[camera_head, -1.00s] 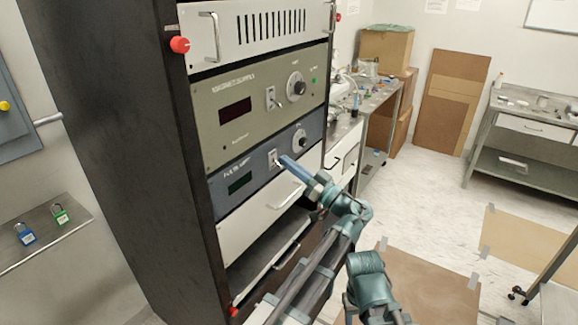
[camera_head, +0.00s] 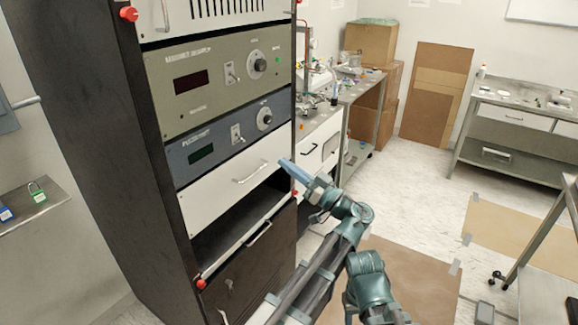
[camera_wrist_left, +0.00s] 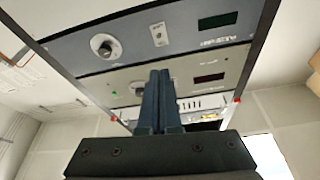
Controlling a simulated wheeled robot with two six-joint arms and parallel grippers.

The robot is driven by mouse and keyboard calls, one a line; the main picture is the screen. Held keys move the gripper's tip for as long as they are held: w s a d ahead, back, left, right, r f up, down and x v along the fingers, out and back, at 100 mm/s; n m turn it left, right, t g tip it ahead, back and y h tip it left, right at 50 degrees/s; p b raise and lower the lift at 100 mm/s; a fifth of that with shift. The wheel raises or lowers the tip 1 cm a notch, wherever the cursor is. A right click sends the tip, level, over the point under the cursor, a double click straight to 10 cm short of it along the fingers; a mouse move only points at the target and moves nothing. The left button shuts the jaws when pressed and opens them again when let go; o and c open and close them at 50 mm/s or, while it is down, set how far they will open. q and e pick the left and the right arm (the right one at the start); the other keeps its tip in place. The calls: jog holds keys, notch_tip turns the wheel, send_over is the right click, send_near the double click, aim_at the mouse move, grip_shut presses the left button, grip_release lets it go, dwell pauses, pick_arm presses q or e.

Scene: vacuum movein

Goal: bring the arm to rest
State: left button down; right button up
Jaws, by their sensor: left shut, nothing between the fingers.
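My left gripper (camera_head: 287,166) reaches up from the bottom of the head view. Its blue-grey fingers are shut with nothing between them. It appears in front of the right edge of the equipment rack, and I cannot tell how far apart they are. In the left wrist view the closed fingers (camera_wrist_left: 157,100) point up toward the rack's instrument panels. The blue-grey panel (camera_head: 222,143) with a dark display, a toggle switch and a knob is left of the fingers in the head view. It shows in the left wrist view (camera_wrist_left: 128,40). My right gripper is not in view.
The black rack (camera_head: 85,150) fills the left, with a white drawer front (camera_head: 222,195) and an open bay below. A bench (camera_head: 345,95) with equipment stands behind it. A metal table (camera_head: 515,120) is at the right. Cardboard (camera_head: 520,240) lies on the floor.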

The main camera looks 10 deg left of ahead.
pick_arm(q)
jog(key=shift+a, duration=0.1)
jog(key=s+a+f+m+g+h, duration=0.2)
jog(key=s+a+f+h, duration=0.15)
jog(key=f, duration=0.45)
jog(key=s+a+f+m+g+h, duration=0.2)
jog(key=s+f+m+h, duration=0.15)
jog(key=f, duration=0.35)
jog(key=s+a+f+m+g+h, duration=0.25)
jog(key=f+h, duration=0.25)
jog(key=f, duration=0.3)
jog(key=s+d+f+m+g+h, duration=0.1)
jog(key=s+d+f+m+h, duration=0.2)
jog(key=s+d, duration=0.3)
jog(key=s+d+f+m+g+h, duration=0.1)
jog(key=s+d, duration=0.5)
jog(key=d, duration=0.7)
jog(key=f+m+h, duration=0.1)
jog(key=m+h, duration=0.1)
jog(key=m, duration=0.1)
jog(key=shift+s+d+f+m+h, duration=0.3)
jog(key=shift+s+d+f+h, duration=0.05)
jog(key=shift+f+h, duration=0.05)
